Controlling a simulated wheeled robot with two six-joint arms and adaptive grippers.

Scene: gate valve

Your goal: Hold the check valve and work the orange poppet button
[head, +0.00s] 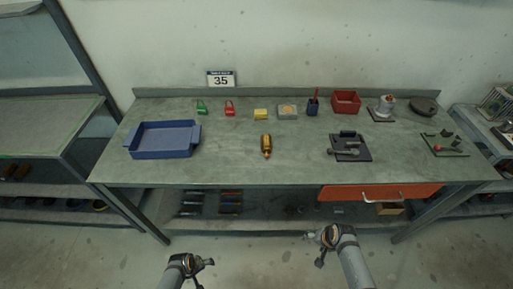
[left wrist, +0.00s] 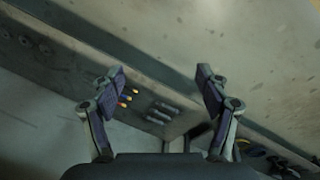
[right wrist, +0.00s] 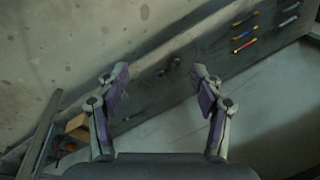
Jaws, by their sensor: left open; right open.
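The check valve (head: 266,145) is a small brass-coloured cylinder lying near the middle of the workbench, its narrow end toward the front edge. An orange spot shows at its near end, too small to make out clearly. My left gripper (head: 208,263) is low in front of the bench, well short of the valve; in the left wrist view its fingers (left wrist: 165,85) are apart with nothing between them. My right gripper (head: 316,247) is also in front of the bench, below its top; in the right wrist view its fingers (right wrist: 160,88) are apart and empty.
A blue tray (head: 136,154) stands left of the valve. A dark fixture (head: 364,155) stands to its right. Green and red padlocks, a yellow block (head: 261,114) and a red bin (head: 346,97) line the back. An orange drawer (head: 345,194) fronts the bench. Bench top around the valve is clear.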

